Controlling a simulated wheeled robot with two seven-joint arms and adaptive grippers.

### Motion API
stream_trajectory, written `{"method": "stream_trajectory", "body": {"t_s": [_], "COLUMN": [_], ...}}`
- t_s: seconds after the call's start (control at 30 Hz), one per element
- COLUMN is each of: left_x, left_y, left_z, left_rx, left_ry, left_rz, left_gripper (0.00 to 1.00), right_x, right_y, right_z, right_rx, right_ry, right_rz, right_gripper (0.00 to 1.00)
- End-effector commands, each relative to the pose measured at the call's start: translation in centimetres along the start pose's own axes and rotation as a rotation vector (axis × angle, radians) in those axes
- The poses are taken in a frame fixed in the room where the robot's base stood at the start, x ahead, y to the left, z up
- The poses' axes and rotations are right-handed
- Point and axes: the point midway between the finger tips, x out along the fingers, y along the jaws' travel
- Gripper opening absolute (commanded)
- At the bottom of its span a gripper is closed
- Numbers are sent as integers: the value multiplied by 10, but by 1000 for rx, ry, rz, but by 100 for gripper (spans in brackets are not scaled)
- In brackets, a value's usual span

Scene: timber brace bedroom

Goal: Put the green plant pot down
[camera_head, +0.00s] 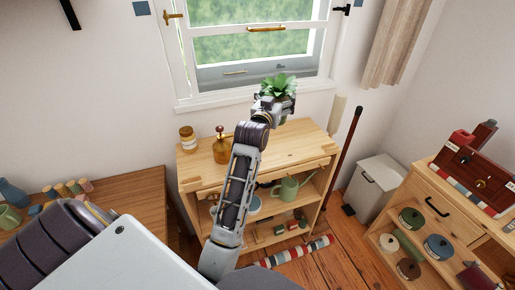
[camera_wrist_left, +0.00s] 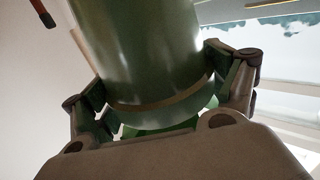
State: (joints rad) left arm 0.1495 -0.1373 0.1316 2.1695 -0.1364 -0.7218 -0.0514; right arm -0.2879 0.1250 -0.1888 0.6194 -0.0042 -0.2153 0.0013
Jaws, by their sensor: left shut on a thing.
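The green plant pot (camera_wrist_left: 140,50) fills the upper middle of the left wrist view, with my left gripper's fingers (camera_wrist_left: 165,95) closed on both sides of it. In the head view its leafy plant (camera_head: 279,84) shows above my left gripper (camera_head: 274,102), in front of the window. The pot itself is mostly hidden there by the gripper. The gripper is over the back part of the wooden shelf unit (camera_head: 300,135); I cannot tell the height of the pot's base above its top. My right gripper is not in view.
A jar (camera_head: 187,139) and an amber bottle (camera_head: 221,151) stand on the unit's left side. The top right of the unit is bare. A green watering can (camera_head: 290,188) sits on the shelf below. The window sill (camera_head: 210,101) runs behind.

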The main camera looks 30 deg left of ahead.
Motion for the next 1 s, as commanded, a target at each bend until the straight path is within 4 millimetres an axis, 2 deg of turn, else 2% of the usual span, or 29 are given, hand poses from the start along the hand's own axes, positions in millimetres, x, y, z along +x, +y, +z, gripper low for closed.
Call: {"method": "stream_trajectory", "body": {"t_s": [0.03,0.13,0.43,0.77,1.0], "left_x": [3,10,29,44,54], "left_y": [-5,-17,-51,-85,-98], "left_z": [-10,-18,-23,18,64], "left_rx": [-2,-1,-1,1,1], "left_ry": [9,9,6,2,2], "left_rz": [-11,-32,-96,-151,-164], "left_gripper": [35,35,35,35,35], "right_x": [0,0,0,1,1], "right_y": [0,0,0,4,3], "right_z": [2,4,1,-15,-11], "right_rx": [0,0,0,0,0], "right_ry": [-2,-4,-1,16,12], "right_rz": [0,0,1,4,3], "right_gripper": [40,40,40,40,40]}}
